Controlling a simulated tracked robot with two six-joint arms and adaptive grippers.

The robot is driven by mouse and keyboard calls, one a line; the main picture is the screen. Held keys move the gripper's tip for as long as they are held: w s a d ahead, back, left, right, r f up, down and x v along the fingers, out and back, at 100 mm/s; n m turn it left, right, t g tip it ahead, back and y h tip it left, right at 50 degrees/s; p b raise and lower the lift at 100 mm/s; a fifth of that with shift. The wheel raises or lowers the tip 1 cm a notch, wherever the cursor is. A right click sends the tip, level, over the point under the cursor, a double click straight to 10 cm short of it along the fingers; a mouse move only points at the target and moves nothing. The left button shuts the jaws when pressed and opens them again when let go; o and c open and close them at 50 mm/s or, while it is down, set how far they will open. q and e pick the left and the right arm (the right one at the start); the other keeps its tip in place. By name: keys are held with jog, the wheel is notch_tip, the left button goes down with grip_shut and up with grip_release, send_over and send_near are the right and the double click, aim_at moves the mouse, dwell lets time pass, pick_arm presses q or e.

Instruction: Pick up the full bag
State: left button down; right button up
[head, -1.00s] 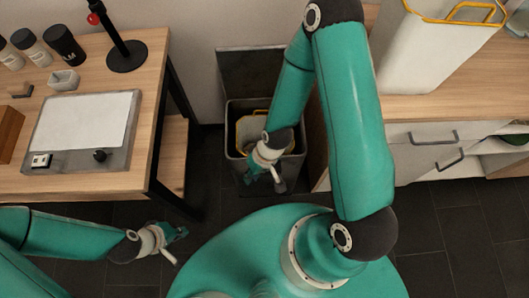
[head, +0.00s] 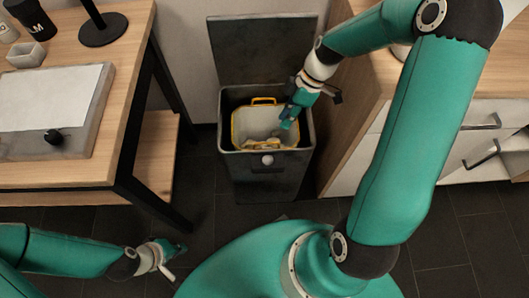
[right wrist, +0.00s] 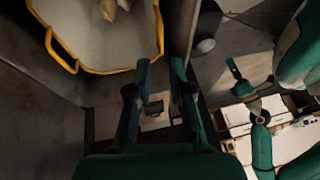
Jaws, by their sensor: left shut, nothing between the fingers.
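A pale bag (head: 254,122) with a yellow rim and yellow handles sits inside a dark grey bin (head: 268,165). The bin's lid stands raised behind it. In the right wrist view the bag (right wrist: 95,45) is at upper left with its yellow handle, and pale items show inside its mouth. My right gripper (head: 288,120) is over the right side of the bag's mouth. In the right wrist view its two fingers (right wrist: 160,68) are apart, with nothing seen held between them. My left gripper (head: 180,250) is shut and empty, low above the floor at left.
A wooden table (head: 120,90) with a grey board (head: 60,135) and a black stand (head: 102,28) is at left. A cabinet with drawers (head: 480,125) stands right of the bin. Dark floor tiles (head: 215,225) are clear in front.

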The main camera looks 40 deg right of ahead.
aim_at(269, 143)
jog(key=shift+a+b+x, duration=0.2)
jog(key=shift+b+x, duration=0.65)
jog(key=shift+x, duration=5)
jog(key=shift+w+r, duration=0.1)
jog(key=shift+r, duration=0.05)
grip_shut()
